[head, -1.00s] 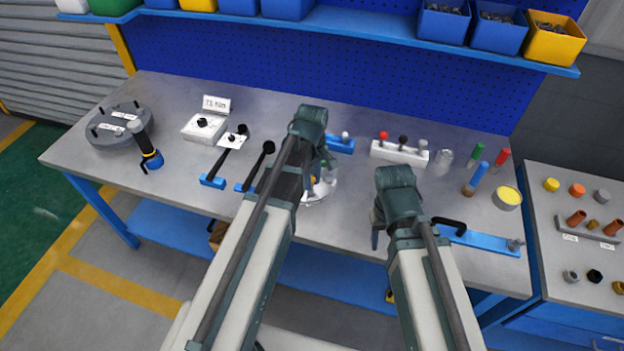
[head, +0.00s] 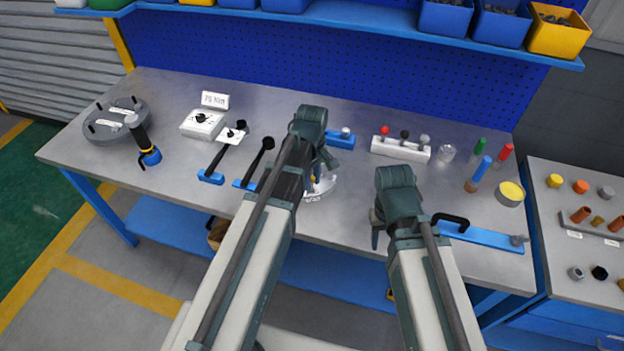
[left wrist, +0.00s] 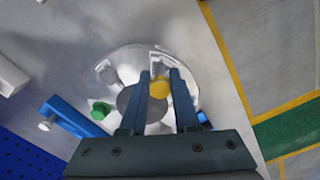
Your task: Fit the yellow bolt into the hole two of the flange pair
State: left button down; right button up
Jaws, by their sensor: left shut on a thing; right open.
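The flange pair (left wrist: 128,60) is a shiny round disc with a darker grey centre in the left wrist view. It shows partly behind my left arm in the head view (head: 327,187). The yellow bolt (left wrist: 159,89) is between the fingers of my left gripper (left wrist: 160,75), which is shut on it over the disc's edge area. I cannot tell whether the bolt is in a hole; the hole below it is hidden. A green bolt (left wrist: 101,110) sits at another place on the disc's rim. My right gripper (head: 376,226) is open and empty near the table's front edge.
A blue tool (head: 340,139) lies behind the flange pair, and a white block with knobs (head: 400,150) stands at the back. A blue wrench-like bar (head: 482,236) lies right of my right gripper. Two long-handled tools (head: 258,160) lie to the left.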

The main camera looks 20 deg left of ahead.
aim_at(312, 179)
pick_arm(q)
jog(key=shift+f+b, duration=0.95)
jog(key=shift+f, duration=0.15)
jog(key=c, duration=0.6)
grip_release()
jog(key=shift+o, duration=0.2)
jog(key=shift+r, duration=0.1)
notch_tip(312, 179, up, 14)
jog(key=p, duration=1.4)
jog(key=shift+f, duration=0.2)
jog(key=s+d+f+m+b, duration=0.3)
jog(key=s+d+m, duration=0.2)
jog(key=s+m, duration=0.2)
jog(key=s+d+f+m+y+b, duration=0.1)
jog(key=s+d+f+m+b, duration=0.3)
jog(key=s+m, duration=0.3)
jog(key=shift+s+d+m, duration=0.15)
jog(key=shift+d+m, duration=0.55)
jog(key=shift+d, duration=0.05)
